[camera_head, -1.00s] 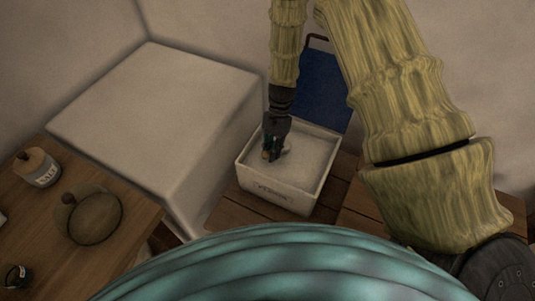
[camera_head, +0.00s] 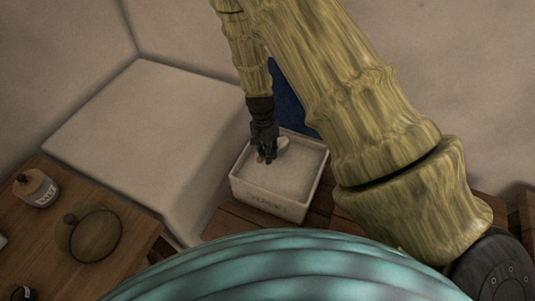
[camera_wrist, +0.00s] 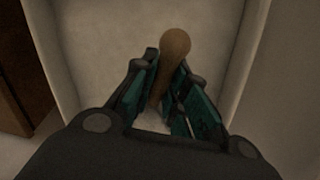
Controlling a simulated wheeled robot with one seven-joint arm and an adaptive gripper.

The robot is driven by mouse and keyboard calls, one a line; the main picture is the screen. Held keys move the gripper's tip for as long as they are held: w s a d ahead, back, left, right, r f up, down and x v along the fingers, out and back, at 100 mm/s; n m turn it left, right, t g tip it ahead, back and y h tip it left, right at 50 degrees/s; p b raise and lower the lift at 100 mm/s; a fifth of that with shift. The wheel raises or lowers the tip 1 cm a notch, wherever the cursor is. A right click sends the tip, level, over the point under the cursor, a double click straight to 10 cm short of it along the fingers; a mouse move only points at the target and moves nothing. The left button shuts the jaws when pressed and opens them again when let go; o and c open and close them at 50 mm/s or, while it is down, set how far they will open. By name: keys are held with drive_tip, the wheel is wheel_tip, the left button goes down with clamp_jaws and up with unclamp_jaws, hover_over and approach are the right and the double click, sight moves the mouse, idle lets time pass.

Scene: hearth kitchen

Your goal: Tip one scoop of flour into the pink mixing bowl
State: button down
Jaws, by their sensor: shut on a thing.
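My gripper (camera_head: 263,154) is down inside the open white bin (camera_head: 265,202), over its pale, level fill, towards the left back part. In the wrist view my gripper (camera_wrist: 162,98) is shut on the wooden handle (camera_wrist: 174,46) of the scoop. The handle's rounded end sticks out past the teal finger pads. A whitish part of the scoop (camera_head: 283,143) shows just right of the fingers. I cannot tell whether it touches the fill or carries flour. No pink mixing bowl is in view.
A wooden counter (camera_head: 140,222) at the left holds a lidded salt jar (camera_head: 37,189) and a round brown lidded thing (camera_head: 92,235). A large pale block (camera_head: 140,125) stands left of the bin. A blue panel (camera_head: 290,100) is behind the bin.

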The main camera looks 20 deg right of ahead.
drive_tip(key=shift+h, duration=0.4)
drive_tip(key=shift+s+a+r+p, duration=0.1)
drive_tip(key=shift+a+r+p, duration=0.1)
drive_tip(key=shift+r+p, duration=1.1)
drive_tip(key=shift+s+a+r+p, duration=0.15)
drive_tip(key=shift+r+p, duration=0.5)
drive_tip(key=shift+r, duration=1.1)
drive_tip(key=shift+w, duration=0.1)
